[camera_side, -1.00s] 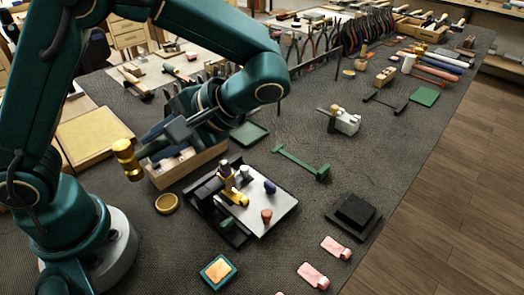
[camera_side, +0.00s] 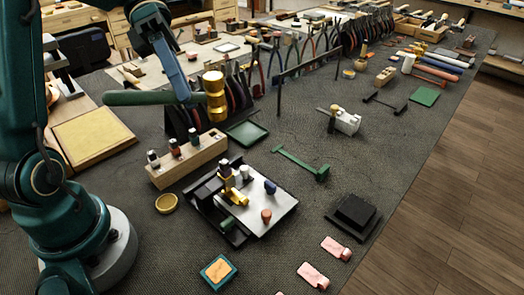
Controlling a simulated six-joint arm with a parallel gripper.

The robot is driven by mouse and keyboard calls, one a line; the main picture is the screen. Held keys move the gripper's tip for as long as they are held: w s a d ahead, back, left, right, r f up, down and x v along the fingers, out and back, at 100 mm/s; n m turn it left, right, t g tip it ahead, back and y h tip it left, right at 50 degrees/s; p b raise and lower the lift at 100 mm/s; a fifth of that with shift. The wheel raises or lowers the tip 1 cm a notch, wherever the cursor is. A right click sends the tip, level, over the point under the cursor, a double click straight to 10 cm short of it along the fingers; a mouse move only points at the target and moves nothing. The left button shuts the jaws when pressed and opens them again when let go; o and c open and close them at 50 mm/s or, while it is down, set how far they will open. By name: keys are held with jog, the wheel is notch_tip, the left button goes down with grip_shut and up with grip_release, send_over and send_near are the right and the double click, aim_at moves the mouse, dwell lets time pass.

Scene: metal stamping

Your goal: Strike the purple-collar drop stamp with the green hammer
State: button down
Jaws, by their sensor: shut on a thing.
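The green hammer has a green handle (camera_side: 135,98) and a brass head (camera_side: 214,95). It is held raised and roughly level above the back of the wooden stamp block, head to the right. My gripper (camera_side: 183,95) is shut on its handle. A small drop stamp (camera_side: 225,171) stands upright in a brass holder (camera_side: 234,195) on the steel plate fixture (camera_side: 268,222). Its collar is dark and too small for me to confirm as purple. The hammer head is apart from this stamp, up and slightly left of it in the picture.
A wooden block (camera_side: 197,165) holds 3 upright stamps. Blue (camera_side: 270,187) and orange (camera_side: 266,216) pegs stand on the plate. A brass dish (camera_side: 166,203), green tray (camera_side: 246,134), green bar (camera_side: 300,162) and black block (camera_side: 355,212) lie around. A pliers rack stands behind.

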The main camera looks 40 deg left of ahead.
jog(key=shift+w+a, duration=0.1)
jog(key=shift+a, duration=0.1)
dwell(0.3)
jog(key=shift+f, duration=1.9)
jog(key=shift+f, duration=2.05)
jog(key=shift+r, duration=0.1)
notch_tip(320, 180, up, 4)
